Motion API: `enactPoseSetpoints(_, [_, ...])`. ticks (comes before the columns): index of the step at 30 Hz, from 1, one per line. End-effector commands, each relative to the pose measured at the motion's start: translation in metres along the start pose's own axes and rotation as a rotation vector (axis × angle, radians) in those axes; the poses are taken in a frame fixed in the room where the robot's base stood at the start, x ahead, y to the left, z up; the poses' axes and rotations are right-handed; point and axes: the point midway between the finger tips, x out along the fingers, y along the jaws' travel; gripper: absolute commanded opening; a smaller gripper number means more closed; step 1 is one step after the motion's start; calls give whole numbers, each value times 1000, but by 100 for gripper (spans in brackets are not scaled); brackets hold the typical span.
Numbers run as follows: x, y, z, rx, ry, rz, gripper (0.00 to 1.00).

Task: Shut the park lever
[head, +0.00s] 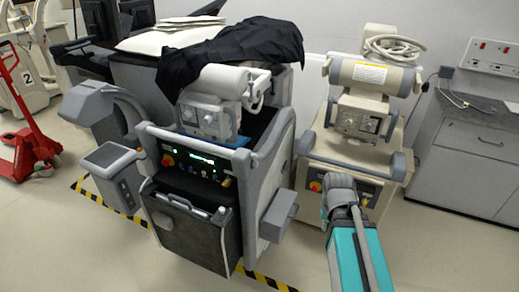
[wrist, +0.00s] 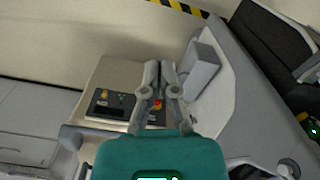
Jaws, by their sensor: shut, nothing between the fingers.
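I cannot make out for sure which part is the park lever. My gripper (wrist: 160,68) is shut and empty, its fingers side by side over the front of the beige cart. In the head view my gripper (head: 340,183) is in front of that beige cart (head: 372,155), partly hiding its control panel. The wrist view shows this panel (wrist: 112,102) with a red and yellow knob (wrist: 158,103) seen between the fingers. A grey box (wrist: 201,70) on the side of the neighbouring grey cart is close to the right of the fingers.
A counter (head: 470,150) is at the right. A red pallet jack (head: 28,145) stands far left. Striped tape (head: 262,278) marks the floor.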

Motion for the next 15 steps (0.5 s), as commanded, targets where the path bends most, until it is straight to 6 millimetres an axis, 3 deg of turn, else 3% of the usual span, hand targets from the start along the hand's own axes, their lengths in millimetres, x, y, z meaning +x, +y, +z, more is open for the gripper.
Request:
enactPoseSetpoints(8, [-45,-33,-53,75,18,2,0])
enactPoseSetpoints(15, [-94,-73,-114,188,44,-1,0])
